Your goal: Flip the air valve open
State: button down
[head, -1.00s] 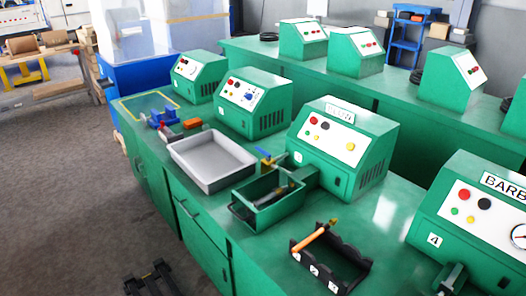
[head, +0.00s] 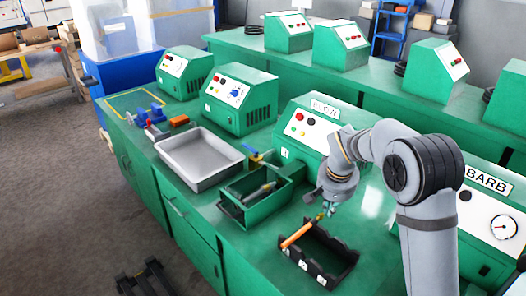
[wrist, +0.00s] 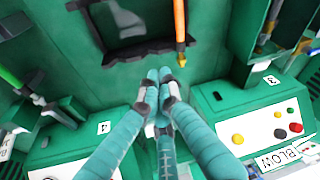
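The air valve appears to be the small blue lever with a yellow part (head: 257,156) at the left side of the BLOW machine (head: 304,127), above the green bin (head: 252,203). My gripper (head: 328,208) hangs over the bench to the right of the valve, apart from it, near the brass end of an orange-handled tool (head: 297,236). In the wrist view my gripper's teal fingers (wrist: 164,78) meet at the tips with nothing visible between them. The orange tool (wrist: 180,22) is just beyond them, and the BLOW machine (wrist: 262,125) is at lower right.
The orange tool rests across a black rack (head: 338,268). A grey tray (head: 190,172) lies left of the green bin, which holds a dark tool. Bare bench top shows between the rack and the BLOW machine.

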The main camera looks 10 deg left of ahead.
jog(key=w+d+r+m+h, duration=0.1)
jog(key=w+d+m, duration=0.4)
jog(key=w+d, duration=0.3)
jog(key=shift+d+r+h+p, duration=0.25)
jog(key=shift+d+h+p, duration=0.15)
jog(key=shift+d, duration=0.15)
